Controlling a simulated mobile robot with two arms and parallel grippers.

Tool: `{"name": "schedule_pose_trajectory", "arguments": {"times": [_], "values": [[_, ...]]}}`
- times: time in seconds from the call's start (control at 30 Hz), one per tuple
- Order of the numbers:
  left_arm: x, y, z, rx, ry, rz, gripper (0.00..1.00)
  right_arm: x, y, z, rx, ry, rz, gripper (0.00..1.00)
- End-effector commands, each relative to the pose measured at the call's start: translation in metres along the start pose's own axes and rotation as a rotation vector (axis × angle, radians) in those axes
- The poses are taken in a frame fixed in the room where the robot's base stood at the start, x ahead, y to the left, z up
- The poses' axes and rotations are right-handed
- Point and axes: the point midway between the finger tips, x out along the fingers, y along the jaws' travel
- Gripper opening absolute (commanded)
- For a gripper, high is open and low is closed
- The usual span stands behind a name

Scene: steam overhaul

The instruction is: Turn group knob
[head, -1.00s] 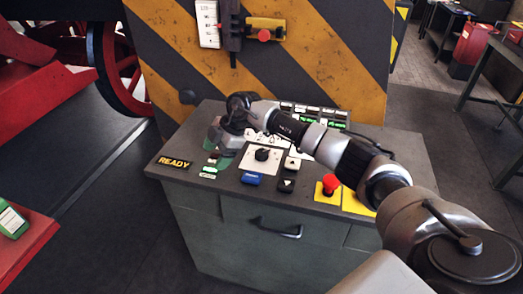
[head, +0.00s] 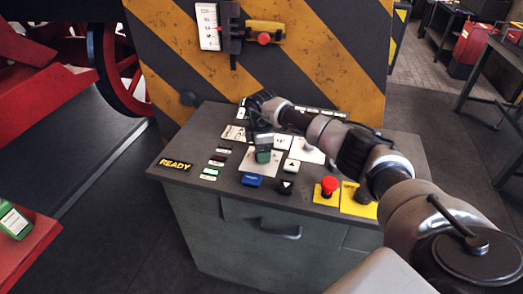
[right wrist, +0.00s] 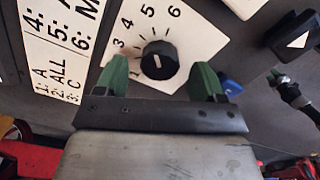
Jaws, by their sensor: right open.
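The group knob (right wrist: 159,60) is a round black knob with a white mark, on a white dial plate with numbers around it. In the right wrist view it lies between the two green-padded fingers of my right gripper (right wrist: 159,68). The fingers stand apart, with a visible gap on each side of the knob. In the head view my right gripper (head: 263,152) points down over the dial plate (head: 247,163) and hides the knob. My left gripper is not in view.
On the grey console (head: 225,198) a blue button (head: 251,180), a white arrow button (head: 291,165) and a black arrow button (head: 285,187) lie close by. A red mushroom button (head: 329,185) sits at the right. A striped panel (head: 340,55) stands behind.

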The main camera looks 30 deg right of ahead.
Motion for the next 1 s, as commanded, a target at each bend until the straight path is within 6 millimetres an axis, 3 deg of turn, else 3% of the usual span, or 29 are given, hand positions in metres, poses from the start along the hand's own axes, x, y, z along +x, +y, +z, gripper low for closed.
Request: {"name": "schedule_pose_trajectory", "arguments": {"times": [0.17, 0.43, 0.73, 1.0], "values": [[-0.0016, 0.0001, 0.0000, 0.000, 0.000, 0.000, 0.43, 0.0107, -0.0002, -0.0005, -0.002, 0.001, 0.000, 0.69], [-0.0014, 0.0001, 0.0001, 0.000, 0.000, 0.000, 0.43, 0.0118, -0.0002, -0.0004, -0.002, 0.001, 0.000, 0.68], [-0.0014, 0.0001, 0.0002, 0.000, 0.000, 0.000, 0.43, 0.0115, -0.0002, -0.0004, -0.002, 0.001, 0.001, 0.22], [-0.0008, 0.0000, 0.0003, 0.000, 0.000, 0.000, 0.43, 0.0114, -0.0001, -0.0004, -0.025, 0.001, 0.001, 0.20]]}}
